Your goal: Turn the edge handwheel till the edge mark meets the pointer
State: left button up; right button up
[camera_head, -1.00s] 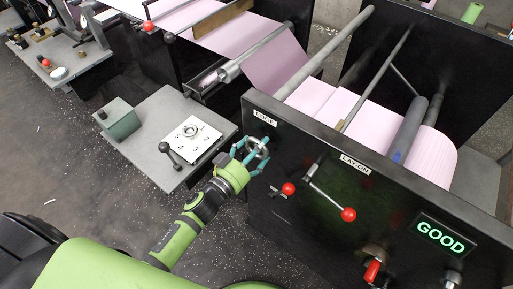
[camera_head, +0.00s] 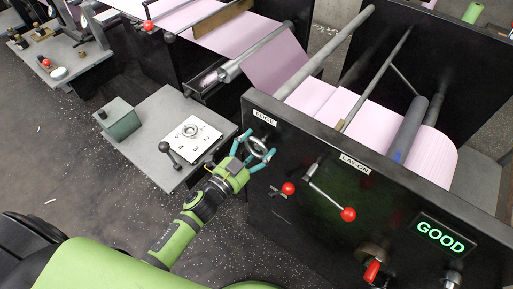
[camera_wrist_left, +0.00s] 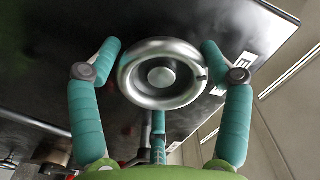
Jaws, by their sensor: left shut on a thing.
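The edge handwheel (camera_head: 259,149) is a silver ring on the black machine panel below the white EDGE label (camera_head: 264,118). My left gripper (camera_head: 257,152) is shut on it, with teal fingers at opposite sides of the rim. In the left wrist view the handwheel (camera_wrist_left: 135,88) faces the camera between the left gripper's (camera_wrist_left: 160,65) fingers, with a third finger below. A small dark mark (camera_wrist_left: 202,78) shows at the rim's right side, near a fingertip. I cannot make out the pointer. My right gripper is out of view.
Close right of the handwheel are red-knobbed levers (camera_head: 348,214) and the LAY-ON label (camera_head: 355,164). A green GOOD display (camera_head: 441,236) is lit. A grey table (camera_head: 140,150) with a numbered plate (camera_head: 192,141) and a black-knobbed lever (camera_head: 164,147) stands left of my gripper.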

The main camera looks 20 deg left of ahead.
pick_arm(q)
jog(key=m, duration=0.5)
jog(key=shift+a+f+b, duration=0.2)
jog(key=shift+a+b, duration=0.1)
jog(key=shift+b, duration=0.05)
jog(key=shift+w+r+m, duration=0.1)
jog(key=shift+r+m, duration=0.05)
jog(key=shift+m, duration=0.85)
jog(key=shift+r, duration=0.15)
jog(key=o, duration=1.1)
jog(key=shift+a, duration=0.1)
jog(key=shift+s, duration=0.35)
jog(key=v, duration=1.1)
